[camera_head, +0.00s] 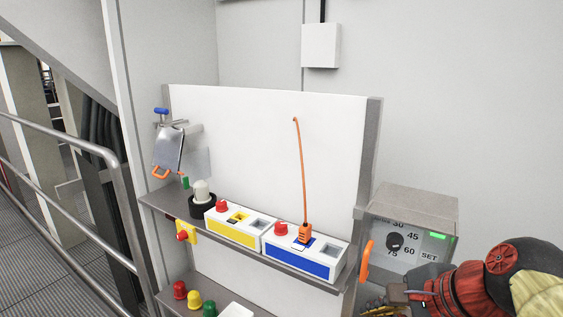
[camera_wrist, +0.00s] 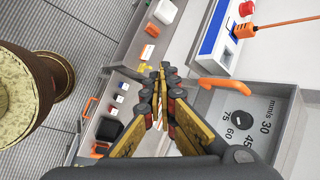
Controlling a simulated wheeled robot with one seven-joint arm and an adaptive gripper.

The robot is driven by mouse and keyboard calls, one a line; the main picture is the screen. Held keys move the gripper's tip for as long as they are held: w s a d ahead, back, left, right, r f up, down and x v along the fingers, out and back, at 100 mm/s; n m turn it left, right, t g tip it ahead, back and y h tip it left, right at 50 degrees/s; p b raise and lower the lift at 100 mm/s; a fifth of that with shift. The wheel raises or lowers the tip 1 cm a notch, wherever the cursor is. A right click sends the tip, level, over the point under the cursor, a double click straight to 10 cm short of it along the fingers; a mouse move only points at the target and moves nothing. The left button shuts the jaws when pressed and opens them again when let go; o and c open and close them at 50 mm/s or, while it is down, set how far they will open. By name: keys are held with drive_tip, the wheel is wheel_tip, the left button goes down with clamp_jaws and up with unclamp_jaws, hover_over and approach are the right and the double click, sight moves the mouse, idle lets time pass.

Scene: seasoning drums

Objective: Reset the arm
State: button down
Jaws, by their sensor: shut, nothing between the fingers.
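My gripper (camera_wrist: 162,70) is shut and empty in the wrist view, its yellow-and-black fingers meeting at the tips. In the head view only a small part of the gripper (camera_head: 384,311) shows at the bottom edge, and my red and black arm comes in from the bottom right. The gripper is in front of the panel, near the grey dial box (camera_head: 412,213) with the orange handle (camera_head: 366,260). In the wrist view the dial box (camera_wrist: 265,113) is to the right of the fingers, its orange handle (camera_wrist: 222,87) close by but seemingly apart from them.
A shelf holds a yellow-and-white box (camera_head: 236,235) and a blue-and-white box (camera_head: 300,262) with an orange plug (camera_head: 305,232) and cable. Coloured knobs (camera_head: 194,299) sit lower. A clipboard-like plate (camera_head: 168,150) hangs at left. A metal railing (camera_head: 75,137) stands further left.

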drive_tip(key=s+f+n+h+b, duration=0.1)
drive_tip(key=s+f+n+b, duration=0.2)
drive_tip(key=f+b, duration=0.7)
drive_tip(key=s+d+f+n+h+b, duration=0.1)
drive_tip(key=f+n+b, duration=0.7)
drive_tip(key=f, duration=1)
drive_tip(key=s+f+n+h+b, duration=0.1)
drive_tip(key=s+f+n+b, duration=0.3)
drive_tip(key=f+b, duration=0.9)
drive_tip(key=shift+s+d+f+n+g+h, duration=0.35)
drive_tip(key=shift+f+n, duration=0.25)
drive_tip(key=shift+n, duration=0.6)
